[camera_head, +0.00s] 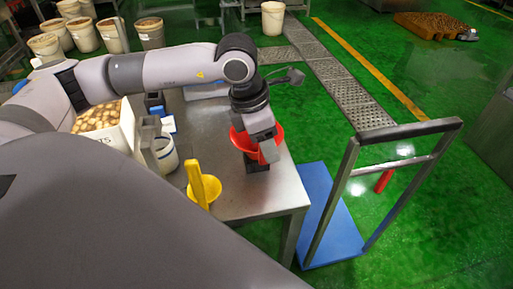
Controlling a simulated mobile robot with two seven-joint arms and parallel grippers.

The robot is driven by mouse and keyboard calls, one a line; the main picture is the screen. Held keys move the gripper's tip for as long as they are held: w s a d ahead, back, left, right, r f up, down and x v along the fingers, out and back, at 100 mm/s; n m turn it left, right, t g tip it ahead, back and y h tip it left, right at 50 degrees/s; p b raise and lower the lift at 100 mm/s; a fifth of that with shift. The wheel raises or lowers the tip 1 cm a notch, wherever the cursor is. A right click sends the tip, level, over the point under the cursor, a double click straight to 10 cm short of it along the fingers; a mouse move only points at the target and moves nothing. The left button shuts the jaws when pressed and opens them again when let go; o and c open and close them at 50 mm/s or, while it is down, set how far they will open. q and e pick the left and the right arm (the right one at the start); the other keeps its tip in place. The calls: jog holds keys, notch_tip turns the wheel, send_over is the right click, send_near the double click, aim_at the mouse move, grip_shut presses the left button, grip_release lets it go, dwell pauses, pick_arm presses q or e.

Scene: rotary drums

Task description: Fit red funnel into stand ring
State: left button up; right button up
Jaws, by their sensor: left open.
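The red funnel (239,138) is near the right end of the metal table, its wide rim facing up. My left gripper (262,148) reaches down over it from above, with its fingers open at the funnel's near right side. The gripper hides part of the funnel. A small black piece (257,166), perhaps the stand's base, shows on the table just below. The stand ring cannot be made out, so I cannot tell whether the funnel sits in it. My right gripper is not in view.
A yellow scoop-like thing (200,187), a white bucket (165,155) and a crate of food pieces (98,117) stand left on the metal table (255,198). A blue cart (333,225) with a metal frame is at the right. The table's front right is clear.

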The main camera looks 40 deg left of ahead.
pick_arm(q)
grip_shut()
jog(key=shift+r, duration=0.15)
